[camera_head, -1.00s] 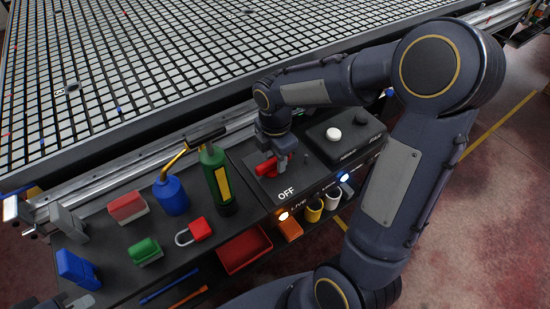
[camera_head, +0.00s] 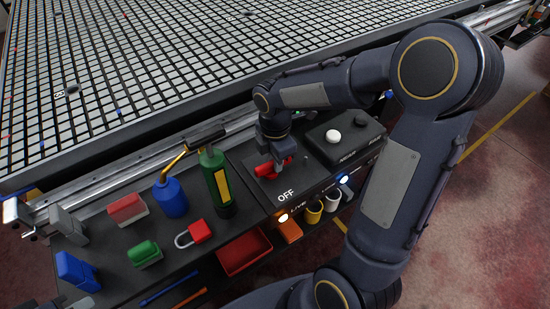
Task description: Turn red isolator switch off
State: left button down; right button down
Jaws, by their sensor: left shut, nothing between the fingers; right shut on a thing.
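The red isolator switch handle (camera_head: 264,171) is on a dark panel, above the white OFF label (camera_head: 286,195). It lies roughly sideways, tilted a little. My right gripper (camera_head: 284,161) points down at the handle and is shut on it; the fingers hide part of the handle. An orange lamp glows beside the LIVE label (camera_head: 298,209). My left gripper (camera_head: 78,302) shows only in part at the bottom left edge, shut and empty, far from the switch.
A black box with a white knob (camera_head: 333,135) stands right of the switch. A green bottle (camera_head: 214,176), a blue oil can (camera_head: 170,197), a red padlock (camera_head: 199,231) and coloured blocks stand left. A red tray (camera_head: 244,250) sits below. The grid table (camera_head: 120,80) lies behind.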

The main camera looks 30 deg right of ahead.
aim_at(273, 175)
jog(key=m, duration=0.4)
jog(key=shift+s+p, duration=0.25)
jog(key=shift+p, duration=0.1)
jog(key=m, duration=0.4)
jog(key=shift+s+a, duration=0.2)
jog(key=shift+s, duration=0.05)
jog(key=m, duration=0.5)
jog(key=shift+s+a, duration=0.2)
jog(key=shift+a, duration=0.05)
jog(key=shift+a+m+p, duration=0.15)
jog(key=shift+m+p, duration=0.05)
jog(key=shift+m, duration=0.85)
jog(key=shift+a+m+p, duration=0.1)
jog(key=shift+m+p, duration=0.05)
jog(key=shift+m, duration=0.9)
jog(key=c, duration=1.4)
grip_release()
jog(key=shift+s, duration=0.1)
jog(key=shift+o, duration=0.2)
jog(key=shift+r, duration=0.1)
notch_tip(273, 175, up, 8)
jog(key=p, duration=0.1)
jog(key=shift+p, duration=0.3)
